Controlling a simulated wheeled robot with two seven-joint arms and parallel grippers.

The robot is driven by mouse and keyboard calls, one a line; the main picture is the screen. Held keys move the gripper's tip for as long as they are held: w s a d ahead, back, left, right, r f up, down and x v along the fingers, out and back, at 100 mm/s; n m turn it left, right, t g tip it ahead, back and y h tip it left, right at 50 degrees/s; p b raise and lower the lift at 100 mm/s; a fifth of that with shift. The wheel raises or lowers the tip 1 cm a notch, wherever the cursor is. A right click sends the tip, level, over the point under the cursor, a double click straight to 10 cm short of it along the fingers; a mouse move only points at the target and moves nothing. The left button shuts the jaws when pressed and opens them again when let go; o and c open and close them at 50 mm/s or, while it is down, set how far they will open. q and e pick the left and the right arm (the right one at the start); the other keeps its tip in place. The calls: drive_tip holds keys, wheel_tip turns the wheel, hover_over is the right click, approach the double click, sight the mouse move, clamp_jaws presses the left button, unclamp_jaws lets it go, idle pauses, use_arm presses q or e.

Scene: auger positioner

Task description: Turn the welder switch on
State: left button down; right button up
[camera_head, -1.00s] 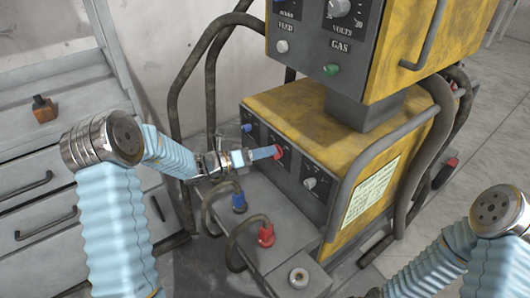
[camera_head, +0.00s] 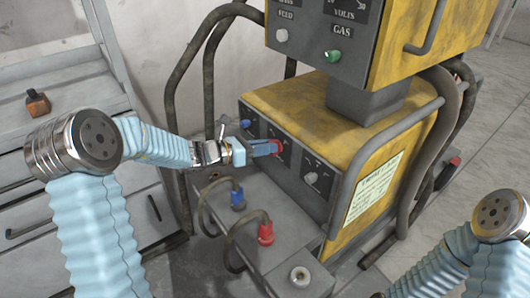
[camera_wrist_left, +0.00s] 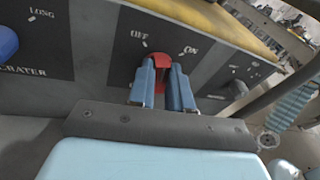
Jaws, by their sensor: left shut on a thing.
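The yellow welder (camera_head: 300,110) stands in the middle of the head view, with a dark front panel. Its red switch knob (camera_wrist_left: 162,62) sits between the OFF label (camera_wrist_left: 139,35) and the ON label (camera_wrist_left: 191,51) in the left wrist view. My left gripper (camera_head: 273,148) is at the panel, its blue fingers on either side of the red knob and shut on it. In the left wrist view the fingers (camera_wrist_left: 162,82) hide the knob's sides, and I cannot tell which label it points to. My right arm shows at the lower right, but its gripper is out of view.
A blue knob (camera_wrist_left: 7,42) is left of the switch and a grey knob (camera_wrist_left: 235,89) is right of it. Below are a blue plug (camera_head: 238,201) and a red plug (camera_head: 265,233) with cables.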

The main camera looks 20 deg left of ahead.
use_arm(q)
drive_tip(key=shift+s+d+m+t+y+b, duration=0.2)
drive_tip(key=shift+m+y+b, duration=0.4)
drive_tip(key=shift+m+b, duration=1.4)
drive_tip(key=shift+s+d+m+t+y+b, duration=0.15)
drive_tip(key=shift+m+y+b, duration=0.65)
drive_tip(key=shift+b, duration=2.15)
drive_tip(key=shift+s+d+m+t+y+b, duration=0.15)
drive_tip(key=shift+m+t+y+b, duration=0.2)
drive_tip(key=shift+m+b, duration=1.75)
use_arm(e)
wheel_tip(320, 180, down, 15)
drive_tip(key=d, duration=0.1)
drive_tip(key=shift+w+b, duration=0.3)
drive_tip(key=shift+b, duration=0.05)
use_arm(q)
drive_tip(key=shift+w+n, duration=0.1)
drive_tip(key=shift+n, duration=0.2)
use_arm(e)
drive_tip(key=shift+f, duration=0.1)
use_arm(q)
drive_tip(key=c, duration=1.1)
unclamp_jaws()
drive_tip(key=shift+o, duration=0.2)
